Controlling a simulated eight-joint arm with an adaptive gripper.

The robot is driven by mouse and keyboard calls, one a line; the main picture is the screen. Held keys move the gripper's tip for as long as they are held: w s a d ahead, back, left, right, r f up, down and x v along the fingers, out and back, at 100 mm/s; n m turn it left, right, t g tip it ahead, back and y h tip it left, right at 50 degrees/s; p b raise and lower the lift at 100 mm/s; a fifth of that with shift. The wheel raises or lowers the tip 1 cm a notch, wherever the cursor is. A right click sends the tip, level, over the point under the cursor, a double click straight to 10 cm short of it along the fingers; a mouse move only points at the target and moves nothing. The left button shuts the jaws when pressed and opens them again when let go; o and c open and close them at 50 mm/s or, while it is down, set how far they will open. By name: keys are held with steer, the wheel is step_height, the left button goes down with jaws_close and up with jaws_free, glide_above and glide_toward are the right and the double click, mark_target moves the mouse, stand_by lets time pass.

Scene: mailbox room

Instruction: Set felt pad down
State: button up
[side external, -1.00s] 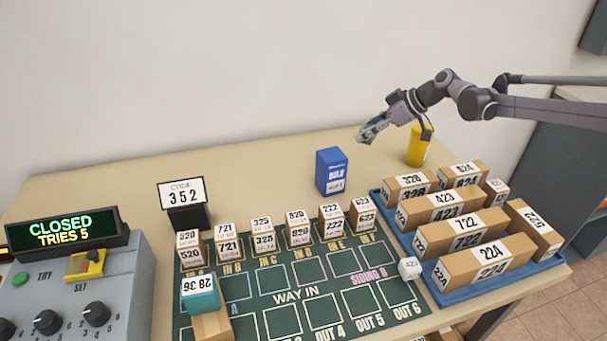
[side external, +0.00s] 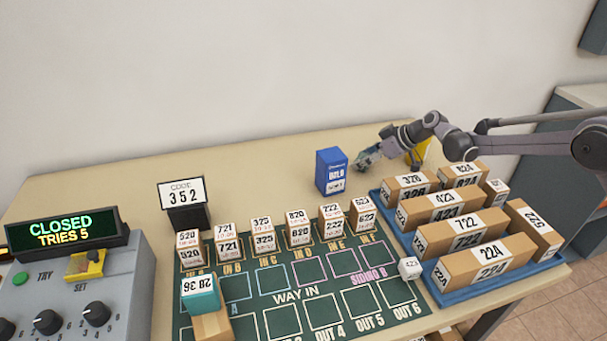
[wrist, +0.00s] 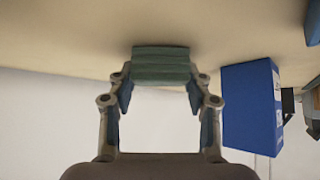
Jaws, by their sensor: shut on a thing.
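The felt pad (wrist: 161,66) is a grey-green block held between the two fingertips of my gripper (wrist: 161,84) in the wrist view. In that view the tan table surface lies just beyond the pad; I cannot tell whether they touch. In the side view my gripper (side external: 366,160) is low over the back of the table, just right of the blue box (side external: 331,172) and apart from it. The pad is small and partly hidden by the fingers there.
A yellow container (side external: 418,153) stands behind my arm. The blue tray (side external: 408,243) of parcels is in front to the right. Numbered cubes stand on the green sorting mat (side external: 240,310). The tan table (side external: 130,185) is bare at the back left.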

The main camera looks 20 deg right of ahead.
steer(key=shift+f, duration=0.1)
steer(key=o, duration=1)
steer(key=shift+c, duration=0.2)
